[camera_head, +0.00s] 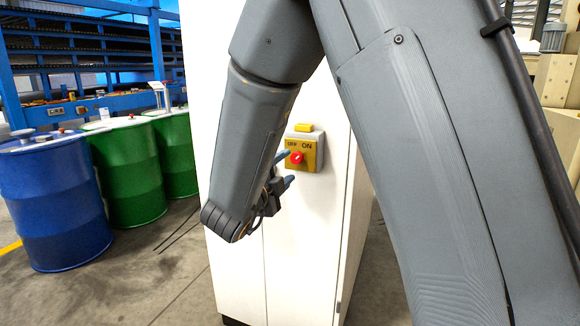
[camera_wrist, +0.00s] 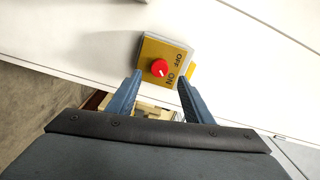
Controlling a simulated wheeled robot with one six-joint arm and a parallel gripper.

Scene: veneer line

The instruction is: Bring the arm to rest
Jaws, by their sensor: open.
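My gripper (camera_head: 287,171) is in front of a white cabinet (camera_head: 235,270), close to a yellow switch box with a red knob (camera_head: 296,158) and OFF and ON marks. In the wrist view my gripper (camera_wrist: 158,75) is open, its two blue-grey fingers apart with nothing held between them. The red knob (camera_wrist: 159,68) shows just beyond and between the fingertips; I cannot tell whether they touch the box. My arm is bent and reaches down across the cabinet front in the head view, hiding part of it.
A blue drum (camera_head: 52,205) and two green drums (camera_head: 130,175) stand on the floor at the left. Behind them is a blue rack (camera_head: 155,50). Beige machinery (camera_head: 556,80) is at the right edge.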

